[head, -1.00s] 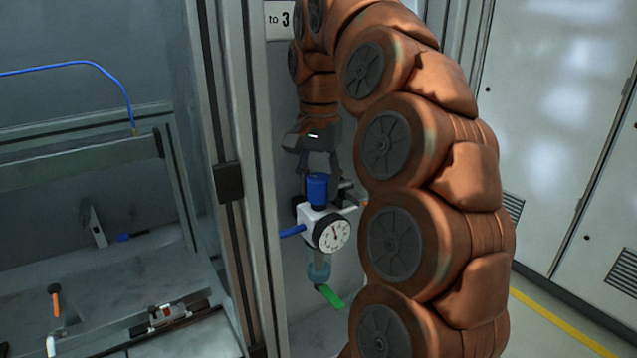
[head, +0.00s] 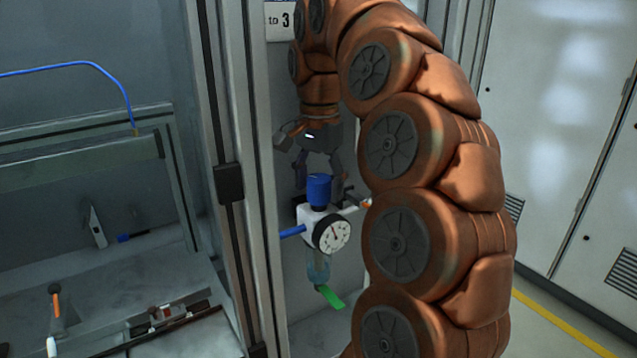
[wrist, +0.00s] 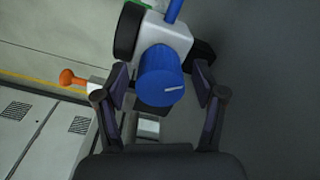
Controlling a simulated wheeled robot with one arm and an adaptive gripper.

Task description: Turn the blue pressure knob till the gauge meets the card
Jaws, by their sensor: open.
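The blue pressure knob (head: 319,188) stands on top of the white regulator body (head: 311,219). It also shows in the wrist view (wrist: 161,78), with a pale mark on its end face. The round gauge (head: 332,234) faces the head camera; its needle points up and slightly left, and its numbers are too small to read surely. The card (head: 280,20) reads "to 3", with its right part behind my arm. My gripper (head: 318,168) is open above the knob. In the wrist view its fingers (wrist: 160,80) stand on either side of the knob, apart from it.
A blue hose (head: 292,231) enters the regulator from the left. A clear bowl (head: 318,266) and a green lever (head: 330,297) hang below. A metal post (head: 222,120) stands left of it. An orange-tipped part (wrist: 72,78) sticks out beside the regulator.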

